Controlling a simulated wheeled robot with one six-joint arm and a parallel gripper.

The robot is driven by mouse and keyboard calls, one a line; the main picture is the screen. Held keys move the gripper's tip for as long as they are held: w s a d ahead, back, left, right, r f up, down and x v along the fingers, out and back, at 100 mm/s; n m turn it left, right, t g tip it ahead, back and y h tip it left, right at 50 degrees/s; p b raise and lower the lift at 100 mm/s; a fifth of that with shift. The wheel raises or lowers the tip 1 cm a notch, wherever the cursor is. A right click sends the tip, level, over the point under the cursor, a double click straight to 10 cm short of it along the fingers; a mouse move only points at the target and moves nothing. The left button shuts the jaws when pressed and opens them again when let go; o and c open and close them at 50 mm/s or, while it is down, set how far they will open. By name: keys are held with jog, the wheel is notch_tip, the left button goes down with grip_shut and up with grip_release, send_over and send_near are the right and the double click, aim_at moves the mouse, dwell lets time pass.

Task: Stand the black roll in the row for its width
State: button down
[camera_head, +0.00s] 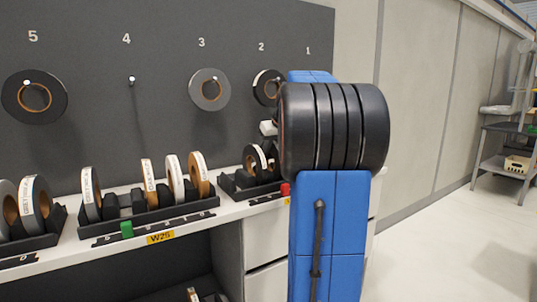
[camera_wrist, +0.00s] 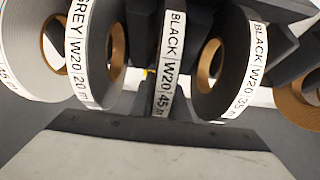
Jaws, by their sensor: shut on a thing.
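The black roll (camera_wrist: 172,50), labelled BLACK W20 45 m, is upright in the middle of the wrist view. My gripper (camera_wrist: 171,14) is shut on it, with dark fingers on both sides at the top edge. A grey roll labelled GREY W20 20 m (camera_wrist: 95,50) stands to its left and another black roll labelled BLACK W20 35 m (camera_wrist: 242,70) to its right. The row's dark front edge (camera_wrist: 160,128) runs below them. Whether the held roll touches the row's bottom is hidden. In the head view my arm hides most of the gripper.
A rack with a yellow W25 tag (camera_head: 160,237) and a green marker (camera_head: 126,229) stands on the white counter. Another rack (camera_head: 240,190) is partly behind my arm. Wall hook 4 (camera_head: 131,78) is empty; hooks 5, 3 and 2 hold rolls. Open floor lies right.

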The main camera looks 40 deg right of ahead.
jog(key=shift+f, duration=0.25)
jog(key=c, duration=1.7)
grip_release()
jog(key=shift+s+r, duration=0.1)
jog(key=shift+r, duration=0.35)
jog(key=v, duration=1.1)
jog(key=shift+s+a+r, duration=0.1)
jog(key=shift+s+r, duration=0.1)
jog(key=shift+r, duration=0.05)
